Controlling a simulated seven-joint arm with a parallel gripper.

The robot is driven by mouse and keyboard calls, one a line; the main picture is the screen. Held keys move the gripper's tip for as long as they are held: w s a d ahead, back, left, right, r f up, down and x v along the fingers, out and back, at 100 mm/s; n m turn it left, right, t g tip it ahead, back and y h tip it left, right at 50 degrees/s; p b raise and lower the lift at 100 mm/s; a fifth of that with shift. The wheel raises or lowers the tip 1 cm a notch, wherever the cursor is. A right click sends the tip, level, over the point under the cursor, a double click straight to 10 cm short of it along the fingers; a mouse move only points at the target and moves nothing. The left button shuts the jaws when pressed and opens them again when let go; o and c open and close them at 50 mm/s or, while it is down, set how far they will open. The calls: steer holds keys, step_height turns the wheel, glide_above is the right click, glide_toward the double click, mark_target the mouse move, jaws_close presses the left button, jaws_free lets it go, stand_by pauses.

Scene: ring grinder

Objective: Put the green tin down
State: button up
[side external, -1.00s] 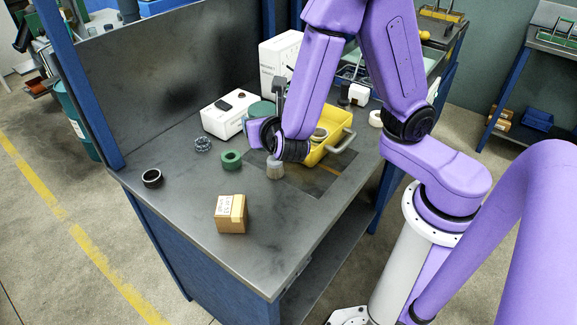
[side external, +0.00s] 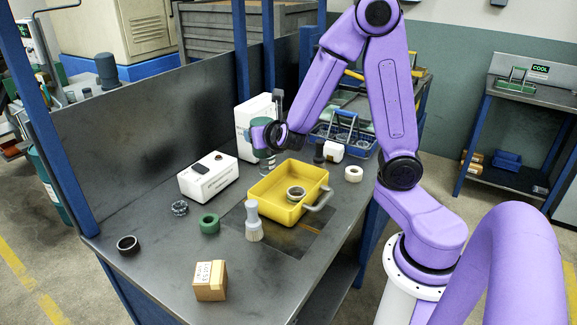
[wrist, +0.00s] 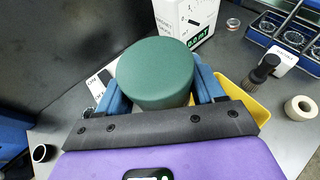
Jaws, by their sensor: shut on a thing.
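The yellow bin (side external: 262,194) with a metal ring, a white box (side external: 209,180), a brush (side external: 253,222), a green ring (side external: 209,224) and a cardboard box (side external: 210,281) stand on the bench. The bench's front left is mostly clear.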

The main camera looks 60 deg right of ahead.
steer(key=s+d+f+m+g+h, duration=0.1)
steer(key=s+d+m+g+h, duration=0.15)
steer(key=d, duration=0.65)
steer(key=s+d+f+m+g+h, duration=0.1)
steer(key=s+d+m+g+h, duration=0.2)
steer(key=d, duration=0.5)
steer(key=shift+m+g+y, duration=0.25)
steer(key=shift+m, duration=0.2)
steer(key=w+d+f, duration=0.2)
steer(key=w+f, duration=0.2)
steer(key=w+d+f, duration=0.3)
steer(key=w+f, duration=0.1)
steer(key=w+d+f, duration=0.3)
steer(key=w+f, duration=0.1)
steer(key=shift+d+f, duration=0.2)
steer(key=shift+f, duration=0.15)
steer(key=shift+w+f, duration=0.1)
steer(key=shift+f, duration=0.15)
